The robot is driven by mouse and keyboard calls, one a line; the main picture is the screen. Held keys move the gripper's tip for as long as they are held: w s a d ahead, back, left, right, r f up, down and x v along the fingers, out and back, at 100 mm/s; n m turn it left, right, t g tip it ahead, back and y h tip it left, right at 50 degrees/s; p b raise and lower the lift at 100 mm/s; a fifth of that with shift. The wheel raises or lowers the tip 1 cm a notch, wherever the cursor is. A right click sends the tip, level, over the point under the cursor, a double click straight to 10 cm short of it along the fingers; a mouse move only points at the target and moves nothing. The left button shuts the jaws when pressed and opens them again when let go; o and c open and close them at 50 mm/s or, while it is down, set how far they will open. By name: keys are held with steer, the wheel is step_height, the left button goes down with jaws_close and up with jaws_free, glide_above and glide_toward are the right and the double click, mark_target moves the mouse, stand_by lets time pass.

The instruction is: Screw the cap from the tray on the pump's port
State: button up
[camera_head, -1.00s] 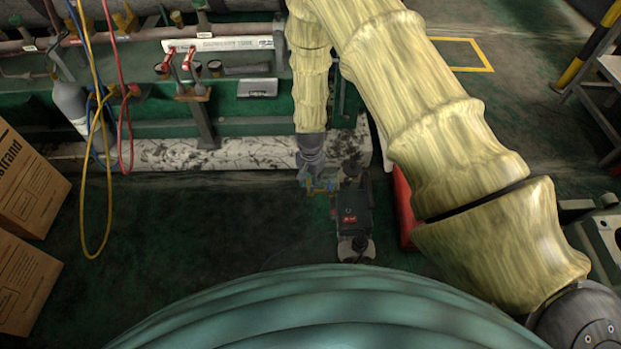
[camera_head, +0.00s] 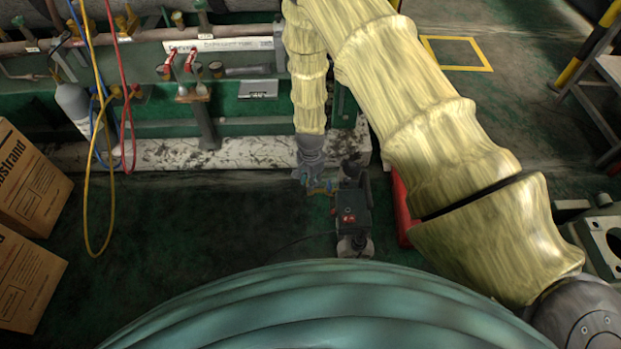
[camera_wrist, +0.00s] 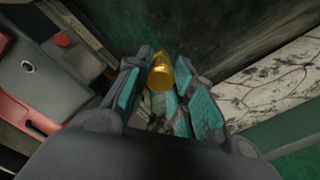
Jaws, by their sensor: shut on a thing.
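My gripper (camera_head: 319,188) is low over the floor, pointing down, just left of the pump (camera_head: 353,212), a dark unit with a red label. In the wrist view my gripper (camera_wrist: 160,84) has its teal-padded fingers closed around a small brass cylindrical piece (camera_wrist: 159,76), which looks like the cap. Its rounded end shows between the fingertips. A grey and red housing, possibly the pump, shows at the left of that view. The pump's port cannot be made out, and I cannot tell whether the brass piece touches it. No tray is clearly identifiable.
A red object (camera_head: 402,207) stands just right of the pump. A stained white ledge (camera_head: 225,154) runs behind it. Yellow, blue and red hoses (camera_head: 87,237) hang at the left near cardboard boxes (camera_head: 33,185). Dark floor (camera_head: 190,225) is open left of the pump.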

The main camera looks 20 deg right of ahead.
steer(key=shift+m+p, duration=0.55)
steer(key=shift+m, duration=0.55)
steer(key=shift+f, duration=0.1)
steer(key=shift+s, duration=0.1)
steer(key=shift+m+p, duration=0.65)
steer(key=shift+m, duration=0.35)
steer(key=o, duration=1.1)
step_height(320, 180, up, 12)
steer(key=shift+r, duration=0.1)
